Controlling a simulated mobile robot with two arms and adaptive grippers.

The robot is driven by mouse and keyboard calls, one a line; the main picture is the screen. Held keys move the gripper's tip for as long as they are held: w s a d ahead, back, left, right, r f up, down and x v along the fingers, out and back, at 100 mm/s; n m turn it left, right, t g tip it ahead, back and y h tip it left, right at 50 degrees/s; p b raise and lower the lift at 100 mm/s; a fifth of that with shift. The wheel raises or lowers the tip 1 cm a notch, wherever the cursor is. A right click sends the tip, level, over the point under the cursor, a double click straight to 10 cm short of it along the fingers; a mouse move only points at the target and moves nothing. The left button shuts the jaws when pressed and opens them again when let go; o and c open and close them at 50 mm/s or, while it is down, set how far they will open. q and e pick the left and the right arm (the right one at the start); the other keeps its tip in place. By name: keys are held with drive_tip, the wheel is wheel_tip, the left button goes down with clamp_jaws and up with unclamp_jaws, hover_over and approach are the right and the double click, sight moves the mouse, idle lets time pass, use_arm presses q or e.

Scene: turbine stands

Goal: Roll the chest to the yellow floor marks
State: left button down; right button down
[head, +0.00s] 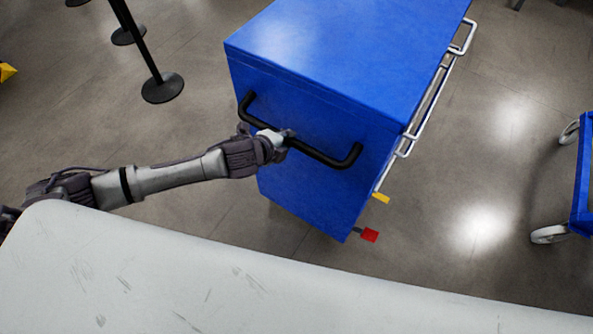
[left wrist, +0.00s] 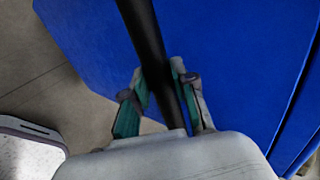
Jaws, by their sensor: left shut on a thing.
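The blue chest (head: 340,55) stands upright on the grey floor in front of me in the head view. Its black bar handle (head: 325,156) runs across the side facing me. My left gripper (head: 284,139) is shut on this handle, near its middle. In the left wrist view the dark handle (left wrist: 148,45) passes between the two fingers of my left gripper (left wrist: 165,95), with the blue chest side (left wrist: 235,60) behind. A small red pedal (head: 370,235) and a yellow piece (head: 381,198) show low at the chest. My right gripper is out of view. The yellow floor marks cannot be made out.
Black posts with round bases (head: 162,88) stand at the upper left. A blue cart (head: 583,180) with pale wheels (head: 549,234) is at the right edge. A yellow object (head: 7,72) lies at the far left. Floor right of the chest is clear up to the cart.

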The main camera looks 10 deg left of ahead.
use_arm(q)
drive_tip(key=shift+s, duration=0.1)
drive_tip(key=s+a+p, duration=0.1)
drive_tip(key=s+a, duration=0.2)
drive_tip(key=s, duration=0.6)
drive_tip(key=s+a+p, duration=0.1)
drive_tip(key=s+a, duration=0.3)
drive_tip(key=s, duration=0.6)
idle(0.4)
